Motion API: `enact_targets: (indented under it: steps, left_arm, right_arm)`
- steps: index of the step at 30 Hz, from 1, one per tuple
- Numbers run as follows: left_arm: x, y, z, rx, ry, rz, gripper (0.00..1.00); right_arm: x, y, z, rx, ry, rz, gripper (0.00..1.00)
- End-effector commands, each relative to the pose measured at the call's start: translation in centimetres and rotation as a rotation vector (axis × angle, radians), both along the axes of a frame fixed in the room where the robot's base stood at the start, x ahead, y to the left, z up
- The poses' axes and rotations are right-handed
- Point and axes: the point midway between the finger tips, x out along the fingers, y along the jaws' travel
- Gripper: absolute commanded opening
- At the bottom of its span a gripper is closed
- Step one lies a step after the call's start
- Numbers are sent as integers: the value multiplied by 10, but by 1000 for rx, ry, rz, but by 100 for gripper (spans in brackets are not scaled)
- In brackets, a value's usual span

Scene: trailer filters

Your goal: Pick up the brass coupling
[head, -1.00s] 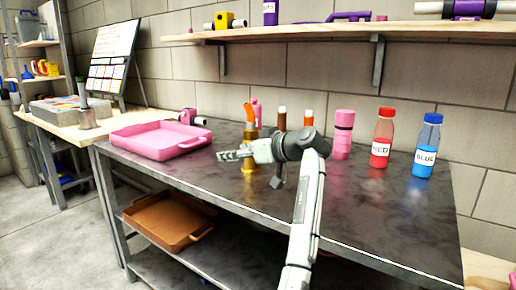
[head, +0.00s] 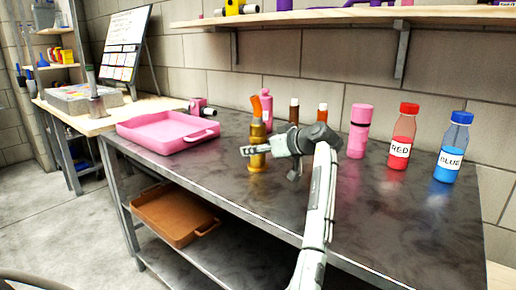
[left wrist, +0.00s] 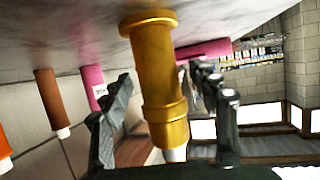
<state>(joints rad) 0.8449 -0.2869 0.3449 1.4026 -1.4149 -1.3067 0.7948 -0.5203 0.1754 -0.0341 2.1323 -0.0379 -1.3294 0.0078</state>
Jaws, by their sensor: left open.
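My right gripper is not in view.
A pink tray (head: 165,142) lies to the left on the workbench (head: 370,225). An orange tray (head: 172,215) is on the lower shelf.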

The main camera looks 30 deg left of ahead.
Motion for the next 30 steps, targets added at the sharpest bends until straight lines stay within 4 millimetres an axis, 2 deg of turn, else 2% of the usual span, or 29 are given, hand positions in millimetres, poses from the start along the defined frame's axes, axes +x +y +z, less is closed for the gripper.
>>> enact_targets:
  steps: [2, 8, 22, 23, 30]
  left_arm:
    - [2, 6, -3, 0, 1, 1, 61]
    - [2, 7, -4, 0, 1, 0, 61]
    - [2, 7, -4, 0, 1, 0, 3]
    - [2, 6, -4, 0, 1, 0, 0]
    - [2, 7, -1, 2, -2, -1, 0]
  right_arm:
    - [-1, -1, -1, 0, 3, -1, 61]
    - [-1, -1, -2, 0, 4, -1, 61]
    - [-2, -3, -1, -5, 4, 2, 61]
    - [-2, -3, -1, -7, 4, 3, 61]
    - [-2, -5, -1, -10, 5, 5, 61]
